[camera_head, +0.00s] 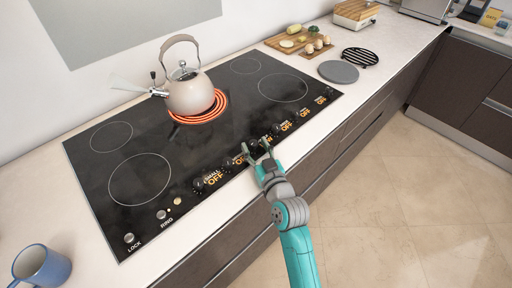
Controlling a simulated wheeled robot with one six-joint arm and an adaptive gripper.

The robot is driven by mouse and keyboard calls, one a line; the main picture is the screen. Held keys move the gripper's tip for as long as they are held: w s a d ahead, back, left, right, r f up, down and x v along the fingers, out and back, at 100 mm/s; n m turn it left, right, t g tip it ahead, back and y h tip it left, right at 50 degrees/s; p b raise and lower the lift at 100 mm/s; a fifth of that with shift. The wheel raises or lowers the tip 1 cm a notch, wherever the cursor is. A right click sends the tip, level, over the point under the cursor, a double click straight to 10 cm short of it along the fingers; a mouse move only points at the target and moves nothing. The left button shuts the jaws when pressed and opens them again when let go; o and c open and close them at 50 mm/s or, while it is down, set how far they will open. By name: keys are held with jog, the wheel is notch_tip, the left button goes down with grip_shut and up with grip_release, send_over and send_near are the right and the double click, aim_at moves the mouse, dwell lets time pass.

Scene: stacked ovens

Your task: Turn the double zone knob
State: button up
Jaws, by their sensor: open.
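A black glass cooktop (105,200) lies in the counter, with a row of black knobs along its front edge. Knobs show at the left (198,184), left of my gripper (228,163), right of it (276,129), and further right (320,99). Orange "OFF" labels stand beside several knobs. The lettering is too small to tell which is the double zone knob. My gripper (256,147) is open at the middle of the row. Its fingers are spread over or around a knob there, which they partly hide; I cannot tell whether they touch it.
A kettle (190,95) stands on a glowing red burner (217,104) behind the knobs. A blue mug (42,264) is at the lower left. A cutting board (290,42) with food, a grey disc (338,72) and a black trivet (360,56) lie at the right. The floor in front is clear.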

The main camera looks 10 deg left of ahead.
grip_shut()
jog(key=shift+w+d+n+g+y, duration=0.1)
jog(key=shift+d+n+g+y, duration=0.05)
jog(key=shift+n+g+y, duration=0.55)
jog(key=shift+w+d+n+g+y, duration=0.15)
jog(key=shift+n+g+y, duration=0.7)
jog(key=shift+y, duration=0.2)
jog(key=shift+w+d+n+g+y, duration=0.1)
jog(key=shift+w+n+g+y, duration=0.05)
jog(key=shift+n+g+y, duration=0.75)
jog(key=shift+w+d+n+g+y, duration=0.15)
jog(key=shift+n+g+y, duration=0.75)
jog(key=shift+g, duration=0.55)
jog(key=shift+w+a+n+g+y, duration=0.1)
jog(key=shift+n+g+y, duration=0.55)
jog(key=shift+n+g, duration=0.6)
jog(key=shift+g, duration=0.35)
grip_release()
